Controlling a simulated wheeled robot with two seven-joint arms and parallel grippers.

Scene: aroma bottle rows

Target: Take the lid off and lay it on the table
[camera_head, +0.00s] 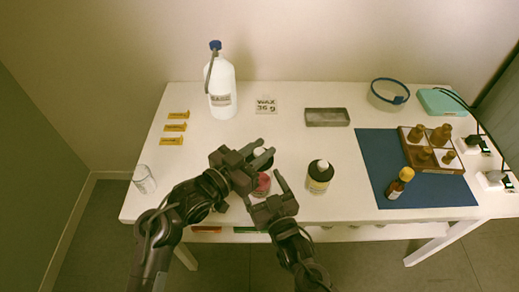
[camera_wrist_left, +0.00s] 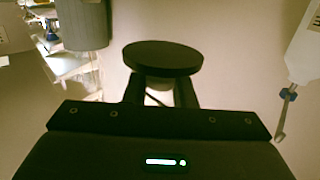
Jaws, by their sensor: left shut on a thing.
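A dark round lid (camera_head: 263,156) is between the fingers of my left gripper (camera_head: 253,160), which is shut on it. In the left wrist view the lid (camera_wrist_left: 163,57) is a flat dark disc at the fingertips. A small jar with a reddish-pink inside (camera_head: 263,184) stands on the white table (camera_head: 200,148) just below the lid in the head view, partly hidden by my grippers. The lid looks raised off it, but the gap is hard to judge.
A blue mat (camera_head: 378,160) with several brown bottles is at right. A clear glass (camera_head: 144,179) stands at left.

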